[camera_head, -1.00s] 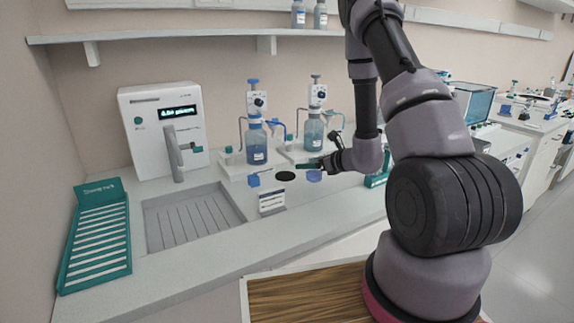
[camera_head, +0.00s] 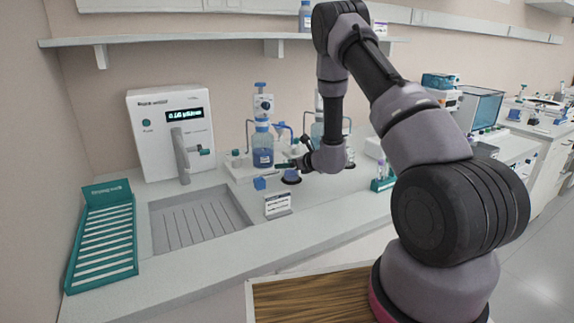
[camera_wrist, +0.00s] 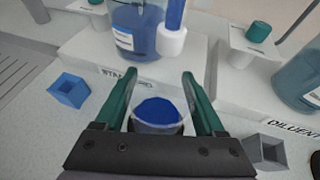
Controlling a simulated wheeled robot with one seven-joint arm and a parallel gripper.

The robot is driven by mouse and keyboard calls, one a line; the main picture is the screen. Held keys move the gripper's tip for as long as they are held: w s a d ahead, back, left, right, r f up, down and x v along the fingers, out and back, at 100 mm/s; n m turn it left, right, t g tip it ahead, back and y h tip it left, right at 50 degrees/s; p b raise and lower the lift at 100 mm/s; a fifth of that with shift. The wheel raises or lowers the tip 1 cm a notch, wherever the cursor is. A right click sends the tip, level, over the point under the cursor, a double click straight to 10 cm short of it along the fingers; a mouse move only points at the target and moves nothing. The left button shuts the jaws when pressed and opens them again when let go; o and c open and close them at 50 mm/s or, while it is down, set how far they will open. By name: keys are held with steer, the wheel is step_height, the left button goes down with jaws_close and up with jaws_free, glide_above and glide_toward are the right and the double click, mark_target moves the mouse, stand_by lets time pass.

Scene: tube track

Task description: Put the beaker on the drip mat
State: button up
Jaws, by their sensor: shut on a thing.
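The beaker (camera_wrist: 158,112) is a small clear cup with blue liquid, upright between the green fingers of my gripper (camera_wrist: 160,103) in the wrist view. My gripper is shut on it. In the head view the beaker (camera_head: 291,175) shows small and bluish below my gripper (camera_head: 288,165), in front of the blue bottle. The dark round drip mat (camera_head: 292,183) is almost wholly hidden, with only a dark edge showing under the beaker. I cannot tell whether the beaker touches it.
A blue bottle with a dispenser (camera_head: 262,148) stands behind my gripper, with a second one to its right. A small blue open block (camera_wrist: 69,90) is to the left, a grey one (camera_wrist: 267,150) to the right. A label stand (camera_head: 278,204) is in front. A sink (camera_head: 200,218) lies left.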

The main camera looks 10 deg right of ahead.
steer(key=shift+f, duration=0.2)
steer(key=o, duration=1.4)
steer(key=shift+o, duration=0.2)
steer(key=shift+r, duration=0.25)
steer(key=v, duration=1.1)
steer(key=s+a+r+n+g+y, duration=0.2)
steer(key=s+a+r+n, duration=0.15)
steer(key=r, duration=0.35)
steer(key=s+a+r+n+g+y, duration=0.1)
steer(key=s+a+r+n+g, duration=0.15)
steer(key=s+r+n, duration=0.35)
steer(key=s+a+r+n+g+y, duration=0.2)
steer(key=s+a+r+n, duration=0.15)
steer(key=r, duration=0.45)
steer(key=s+d+r+n+t+h, duration=0.1)
steer(key=s+d+r+n+h, duration=0.4)
steer(key=s, duration=0.4)
steer(key=s+d+r+n+t+h, duration=0.1)
steer(key=s+d+r+n+h, duration=0.4)
steer(key=s, duration=0.5)
steer(key=shift+d+r+n, duration=0.4)
steer(key=shift+r+n, duration=0.15)
steer(key=shift+n, duration=0.55)
